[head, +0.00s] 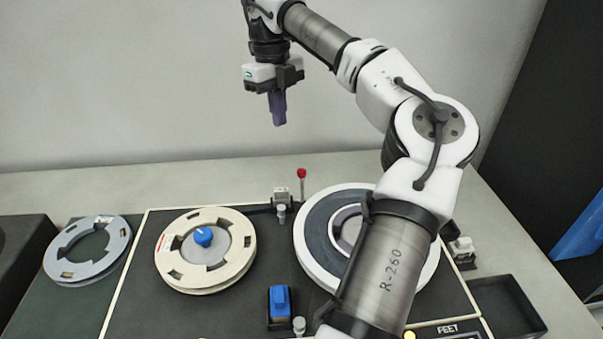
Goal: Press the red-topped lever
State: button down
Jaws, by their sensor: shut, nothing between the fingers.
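The red-topped lever (301,186) stands upright at the back edge of the dark panel (130,308), a thin stem with a small red knob. My gripper (279,122) points down, high above and to the left of the lever in the picture. Its purple fingers are shut and empty, and apart from the lever. The lever's foot is partly hidden behind small fittings.
A cream reel (175,272) with a blue knob sits left, and a white-rimmed reel (311,258) right, partly behind my arm. A grey ring (70,268) lies far left. A blue switch (279,300) is at front centre. An empty dark tray (508,305) stands right.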

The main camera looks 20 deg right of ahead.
aim_at(302, 186)
jog(key=k, duration=1)
